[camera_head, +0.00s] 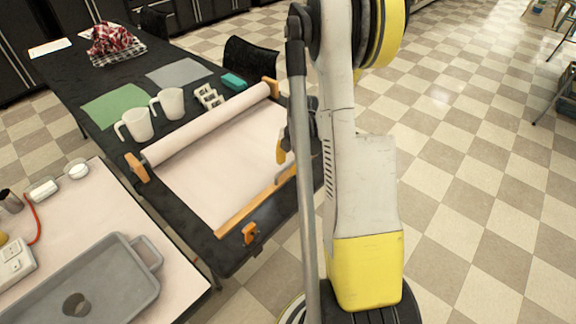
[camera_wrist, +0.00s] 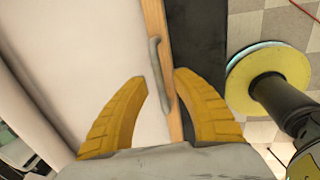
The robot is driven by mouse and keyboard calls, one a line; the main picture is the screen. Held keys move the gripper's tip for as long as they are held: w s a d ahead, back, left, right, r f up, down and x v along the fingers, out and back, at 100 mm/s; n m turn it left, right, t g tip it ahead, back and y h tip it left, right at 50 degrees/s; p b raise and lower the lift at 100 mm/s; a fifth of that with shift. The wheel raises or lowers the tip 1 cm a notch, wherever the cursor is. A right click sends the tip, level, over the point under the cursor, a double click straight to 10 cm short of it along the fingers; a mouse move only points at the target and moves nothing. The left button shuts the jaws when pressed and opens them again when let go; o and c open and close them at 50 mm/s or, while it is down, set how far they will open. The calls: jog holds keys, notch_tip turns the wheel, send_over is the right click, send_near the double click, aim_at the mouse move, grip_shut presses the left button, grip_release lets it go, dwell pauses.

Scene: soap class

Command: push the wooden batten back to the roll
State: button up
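The wooden batten (camera_head: 240,213) lies across the near end of the unrolled pale paper (camera_head: 215,180), with a grey handle (camera_head: 285,173) near its right end. The paper roll (camera_head: 205,125) sits at the far side between orange wooden end blocks. My gripper (camera_head: 281,157) is partly hidden behind my arm, above the batten's right part. In the wrist view my gripper (camera_wrist: 160,77) has its yellow fingers apart, one on each side of the grey handle (camera_wrist: 157,62), with gaps showing. The batten (camera_wrist: 154,14) runs beneath the handle. Whether the fingertips reach down to handle height is unclear.
Behind the roll on the black table (camera_head: 85,75) are two white mugs (camera_head: 135,124), a green sheet (camera_head: 115,106), a white rack (camera_head: 207,96) and a teal block (camera_head: 233,81). An orange clamp (camera_head: 250,233) sits at the near edge. A grey tray (camera_head: 85,285) stands lower left.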

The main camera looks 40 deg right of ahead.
grip_shut()
